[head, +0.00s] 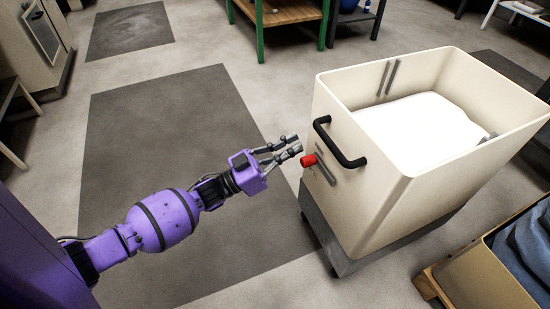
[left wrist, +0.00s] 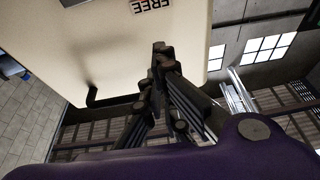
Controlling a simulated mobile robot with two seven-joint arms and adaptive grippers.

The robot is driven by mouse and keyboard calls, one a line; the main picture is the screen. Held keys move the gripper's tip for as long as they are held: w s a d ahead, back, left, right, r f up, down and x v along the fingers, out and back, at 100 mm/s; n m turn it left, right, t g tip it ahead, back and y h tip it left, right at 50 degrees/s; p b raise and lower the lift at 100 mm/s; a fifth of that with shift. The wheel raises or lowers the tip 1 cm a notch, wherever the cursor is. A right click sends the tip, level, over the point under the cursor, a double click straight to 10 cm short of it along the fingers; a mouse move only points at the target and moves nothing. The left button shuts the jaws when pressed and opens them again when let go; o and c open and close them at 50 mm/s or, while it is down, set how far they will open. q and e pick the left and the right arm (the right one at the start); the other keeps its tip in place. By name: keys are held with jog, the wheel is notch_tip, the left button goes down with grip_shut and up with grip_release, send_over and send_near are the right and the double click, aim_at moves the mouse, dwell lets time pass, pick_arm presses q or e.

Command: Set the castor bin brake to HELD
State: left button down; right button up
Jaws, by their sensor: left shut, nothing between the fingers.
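The castor bin (head: 345,205) is a cream tub on a grey wheeled base, right of centre in the head view. A red brake knob (head: 308,160) sticks out of its left-hand wall beside a grey slotted plate (head: 325,170), below a black handle (head: 340,142). My left gripper (head: 296,146) is shut and empty, its fingertips close to the knob; I cannot tell whether they touch. In the left wrist view the gripper (left wrist: 160,70) is before the bin wall (left wrist: 120,55), where an upside-down FREE label (left wrist: 152,4) shows. The knob is not discernible there.
White material (head: 425,120) fills the bin's inside. A wooden crate (head: 480,280) with blue cloth (head: 530,245) stands at lower right. A green-legged bench (head: 285,12) is behind. A dark floor mat (head: 165,150) and open floor lie left of the bin.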

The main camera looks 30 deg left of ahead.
pick_arm(q)
jog(key=f, duration=0.1)
jog(key=f+b, duration=0.1)
jog(key=w+d+f+b, duration=0.1)
jog(key=shift+w+f, duration=0.1)
jog(key=shift+f, duration=0.15)
jog(key=shift+a+f, duration=0.1)
dwell(0.3)
notch_tip(320, 180, down, 9)
jog(key=n+t+y+p, duration=0.1)
jog(key=n+y, duration=0.5)
jog(key=n, duration=1)
jog(key=shift+f, duration=0.25)
